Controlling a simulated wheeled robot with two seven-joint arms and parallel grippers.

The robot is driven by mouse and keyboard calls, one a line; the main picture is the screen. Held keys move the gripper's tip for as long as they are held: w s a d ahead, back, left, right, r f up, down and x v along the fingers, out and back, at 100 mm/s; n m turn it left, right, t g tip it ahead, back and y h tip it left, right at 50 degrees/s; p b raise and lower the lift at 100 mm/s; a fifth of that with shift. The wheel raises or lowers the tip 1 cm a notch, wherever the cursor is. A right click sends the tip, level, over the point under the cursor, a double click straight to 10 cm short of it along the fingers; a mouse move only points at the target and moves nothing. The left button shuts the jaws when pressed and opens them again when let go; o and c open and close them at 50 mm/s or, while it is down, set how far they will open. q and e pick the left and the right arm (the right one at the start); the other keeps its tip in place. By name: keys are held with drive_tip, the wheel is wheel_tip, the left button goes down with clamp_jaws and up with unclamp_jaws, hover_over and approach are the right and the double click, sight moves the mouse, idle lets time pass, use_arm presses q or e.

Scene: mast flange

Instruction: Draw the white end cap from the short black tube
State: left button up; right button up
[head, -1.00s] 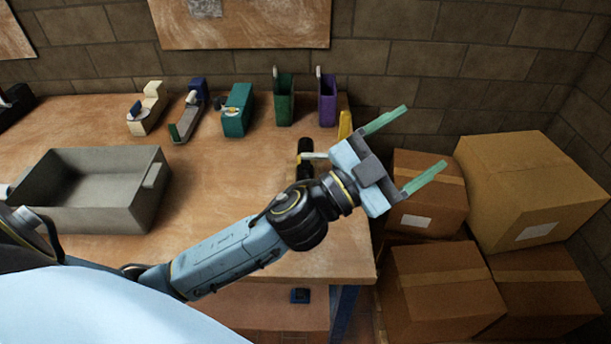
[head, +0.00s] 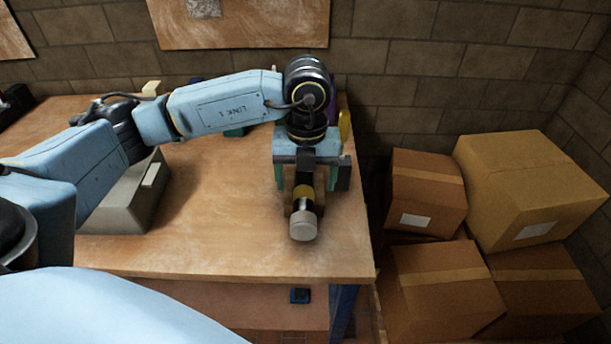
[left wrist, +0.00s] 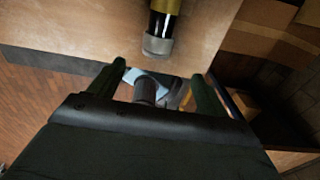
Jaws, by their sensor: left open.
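The short black tube (head: 303,204) stands out toward me over the right part of the bench, with a gold band around it. Its pale grey-white end cap (head: 303,226) is on the near end. In the left wrist view the cap (left wrist: 157,45) shows at the top, below the gold band, beyond the fingertips. My left gripper (head: 309,182) is open, with green fingers pointing down on either side of the tube, behind the cap in the head view. Whether the fingers touch the tube cannot be told. The tube's far part is hidden by my gripper. My right gripper is not in view.
A grey bin (head: 130,207) stands on the wooden bench (head: 225,225) at left, partly behind my arm. Several cardboard boxes (head: 530,185) are stacked right of the bench. A brick wall (head: 430,65) stands behind. The bench front between bin and tube is clear.

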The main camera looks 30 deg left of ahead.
sight(304, 215)
use_arm(q)
drive_tip(key=f, duration=0.8)
drive_tip(key=f+b, duration=0.1)
drive_tip(key=f, duration=0.4)
drive_tip(key=shift+a+f, duration=0.1)
drive_tip(key=shift+a, duration=0.15)
drive_tip(key=shift+c, duration=0.3)
drive_tip(key=c, duration=1)
drive_tip(key=shift+s, duration=0.15)
